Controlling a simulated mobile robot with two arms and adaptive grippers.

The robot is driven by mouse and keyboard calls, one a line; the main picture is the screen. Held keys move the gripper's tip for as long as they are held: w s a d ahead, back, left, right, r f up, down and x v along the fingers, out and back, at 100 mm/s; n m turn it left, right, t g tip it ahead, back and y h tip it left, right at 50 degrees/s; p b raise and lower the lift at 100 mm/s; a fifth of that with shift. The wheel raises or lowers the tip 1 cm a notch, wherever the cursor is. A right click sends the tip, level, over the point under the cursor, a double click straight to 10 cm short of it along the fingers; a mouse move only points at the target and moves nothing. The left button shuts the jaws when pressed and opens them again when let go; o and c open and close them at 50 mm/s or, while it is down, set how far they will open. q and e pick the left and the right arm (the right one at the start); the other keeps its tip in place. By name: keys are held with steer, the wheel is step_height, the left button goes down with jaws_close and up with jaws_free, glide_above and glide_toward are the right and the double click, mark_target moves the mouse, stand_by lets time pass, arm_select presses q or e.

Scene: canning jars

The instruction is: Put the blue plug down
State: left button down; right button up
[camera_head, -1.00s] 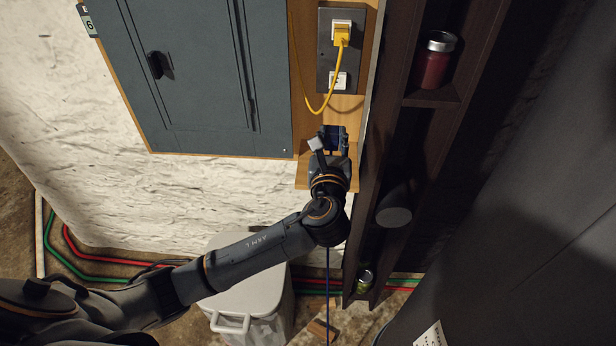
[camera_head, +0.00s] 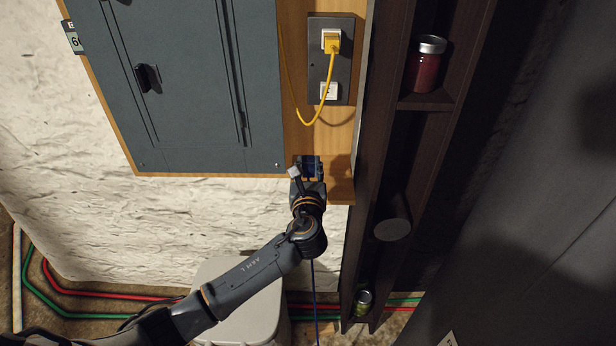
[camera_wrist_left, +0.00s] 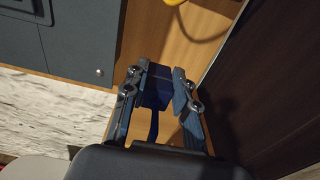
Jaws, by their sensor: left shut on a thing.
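In the left wrist view the dark blue plug (camera_wrist_left: 157,93) sits between the fingers of the left gripper (camera_wrist_left: 163,84). A blue strap-like piece, apparently its cable, runs down from it. In the head view a thin blue cable (camera_head: 315,290) hangs below the wrist. I cannot tell whether the plug touches the ledge. My right gripper is not in view.
A yellow plug (camera_head: 331,41) sits in the upper socket of the outlet plate (camera_head: 317,75); the lower socket (camera_head: 328,91) is empty. A grey cabinet (camera_head: 200,90) is left. A dark shelf (camera_head: 381,170) with a red jar (camera_head: 426,66) stands close on the right.

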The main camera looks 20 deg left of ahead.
mark_target(309, 169)
arm_select(q)
steer(key=w+f, duration=0.2)
steer(key=f, duration=0.1)
steer(key=shift+w+a, duration=0.2)
steer(key=shift+a, duration=0.15)
steer(key=shift+f, duration=1.5)
steer(key=shift+f, duration=0.1)
steer(key=shift+f+b, duration=0.3)
steer(key=c, duration=1.1)
jaws_free()
steer(key=shift+o, duration=0.2)
steer(key=shift+r, duration=0.1)
